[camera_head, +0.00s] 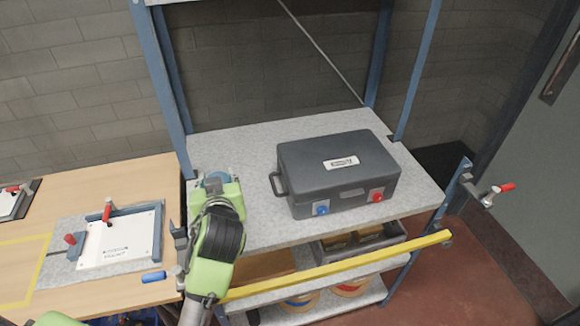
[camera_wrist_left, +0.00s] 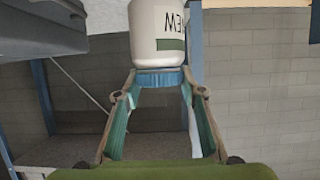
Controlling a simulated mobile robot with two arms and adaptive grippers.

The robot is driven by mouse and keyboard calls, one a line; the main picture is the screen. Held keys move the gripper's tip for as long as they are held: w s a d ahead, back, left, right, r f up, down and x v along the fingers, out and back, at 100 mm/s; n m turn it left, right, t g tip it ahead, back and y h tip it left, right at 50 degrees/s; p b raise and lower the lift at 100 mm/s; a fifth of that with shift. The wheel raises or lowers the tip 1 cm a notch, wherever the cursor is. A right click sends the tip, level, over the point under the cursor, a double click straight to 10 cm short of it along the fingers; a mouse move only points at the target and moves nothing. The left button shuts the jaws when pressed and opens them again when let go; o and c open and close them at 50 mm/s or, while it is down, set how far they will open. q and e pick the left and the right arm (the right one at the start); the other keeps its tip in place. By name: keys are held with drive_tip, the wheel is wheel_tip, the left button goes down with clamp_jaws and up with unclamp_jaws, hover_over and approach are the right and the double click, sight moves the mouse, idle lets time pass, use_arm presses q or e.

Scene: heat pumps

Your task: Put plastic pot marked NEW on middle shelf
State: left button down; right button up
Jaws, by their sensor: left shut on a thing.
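The plastic pot (camera_wrist_left: 157,30) is white with a green band and dark letters that read NEW, upside down in the left wrist view. Its blue lid (camera_wrist_left: 160,78) sits between the fingers of my left gripper (camera_wrist_left: 158,92), which is shut on it. In the head view, my left gripper (camera_head: 216,188) is over the left end of the grey middle shelf (camera_head: 262,225). Only a bit of blue shows at its tip there, and the pot's body is hidden. I cannot tell whether the pot touches the shelf. My right gripper is not in view.
A dark case (camera_head: 338,170) with a handle fills the shelf's middle and right. A blue upright (camera_head: 160,80) stands at the back left. A yellow bar (camera_head: 335,266) crosses the front. A wooden bench (camera_head: 140,184) with clamps (camera_head: 107,212) is at left. Bins sit below.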

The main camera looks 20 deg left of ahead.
use_arm(q)
drive_tip(key=f, duration=0.5)
drive_tip(key=shift+s+d+f+p, duration=0.1)
drive_tip(key=shift+s+f+p, duration=0.1)
drive_tip(key=shift+f+p, duration=0.2)
wheel_tip(320, 180, down, 3)
drive_tip(key=shift+f, duration=0.55)
drive_tip(key=c, duration=1.3)
unclamp_jaws()
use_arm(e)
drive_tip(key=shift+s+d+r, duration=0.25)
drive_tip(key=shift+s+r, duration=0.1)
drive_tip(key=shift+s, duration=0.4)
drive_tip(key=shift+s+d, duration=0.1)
